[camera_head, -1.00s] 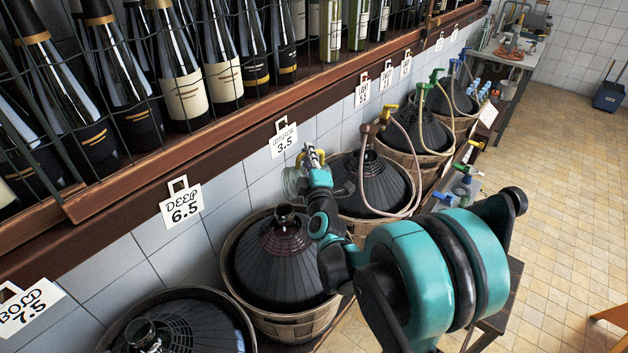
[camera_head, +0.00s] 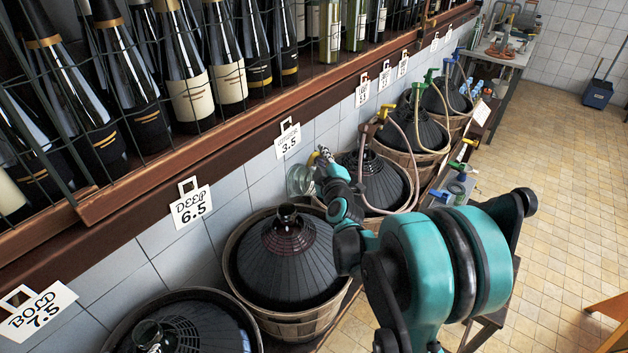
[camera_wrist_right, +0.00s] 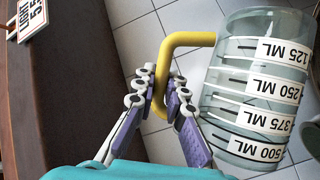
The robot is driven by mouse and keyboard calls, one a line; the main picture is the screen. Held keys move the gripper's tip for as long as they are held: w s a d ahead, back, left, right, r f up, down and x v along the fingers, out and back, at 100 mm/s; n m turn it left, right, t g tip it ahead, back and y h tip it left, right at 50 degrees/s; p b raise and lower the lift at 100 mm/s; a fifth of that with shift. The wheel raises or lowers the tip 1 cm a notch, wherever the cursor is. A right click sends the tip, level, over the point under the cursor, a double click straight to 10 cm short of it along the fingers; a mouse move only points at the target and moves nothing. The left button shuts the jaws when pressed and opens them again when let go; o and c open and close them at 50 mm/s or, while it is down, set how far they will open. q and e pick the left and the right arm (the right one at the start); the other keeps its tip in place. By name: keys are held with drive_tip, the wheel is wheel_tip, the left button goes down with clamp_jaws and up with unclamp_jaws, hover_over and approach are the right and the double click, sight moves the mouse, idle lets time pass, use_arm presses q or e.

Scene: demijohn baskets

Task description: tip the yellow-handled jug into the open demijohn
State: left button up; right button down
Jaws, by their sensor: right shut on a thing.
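My right gripper (camera_head: 322,157) is shut on the yellow handle (camera_wrist_right: 161,68) of a clear jug (camera_head: 299,181). In the right wrist view the jug (camera_wrist_right: 258,92) shows white volume labels, upside down in that picture; I see no clear liquid in it. In the head view the jug is small and partly hidden by the gripper, held near the wall beyond the middle demijohn (camera_head: 285,262). That demijohn is dark, sits in a wooden basket and has an open neck (camera_head: 288,216). Another demijohn with an open-looking neck (camera_head: 148,335) is at the bottom left. My left gripper is out of view.
Demijohns with hoses and coloured taps (camera_head: 380,182) stand in a row farther back. A wooden shelf (camera_head: 240,135) with caged bottles and hanging signs (camera_head: 191,205) runs above. Tiled floor (camera_head: 560,170) is open at right; a blue bin (camera_head: 598,94) stands far back.

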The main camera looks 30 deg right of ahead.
drive_tip(key=shift+s+d, duration=0.1)
drive_tip(key=shift+d, duration=0.15)
drive_tip(key=shift+f+m, duration=0.15)
drive_tip(key=shift+m, duration=0.15)
drive_tip(key=d+f+m, duration=0.1)
drive_tip(key=d+f+m+g+y, duration=0.1)
drive_tip(key=shift+w+d+f+m, duration=0.15)
drive_tip(key=shift+w+f+m, duration=0.05)
drive_tip(key=shift+f+m, duration=0.1)
drive_tip(key=shift+d+r+m+g+y+p, duration=0.25)
drive_tip(key=shift+r+m+p, duration=0.15)
drive_tip(key=shift+p, duration=0.1)
drive_tip(key=shift+d+r+m+g+y+p, duration=0.15)
drive_tip(key=shift+r+m+y+p, duration=0.15)
drive_tip(key=shift+m+p, duration=0.15)
drive_tip(key=shift+d+r+m+g+y+p, duration=0.2)
drive_tip(key=shift+m+g+y+p, duration=0.1)
drive_tip(key=shift+m+p, duration=0.25)
drive_tip(key=shift+f, duration=0.2)
drive_tip(key=shift+a, duration=0.1)
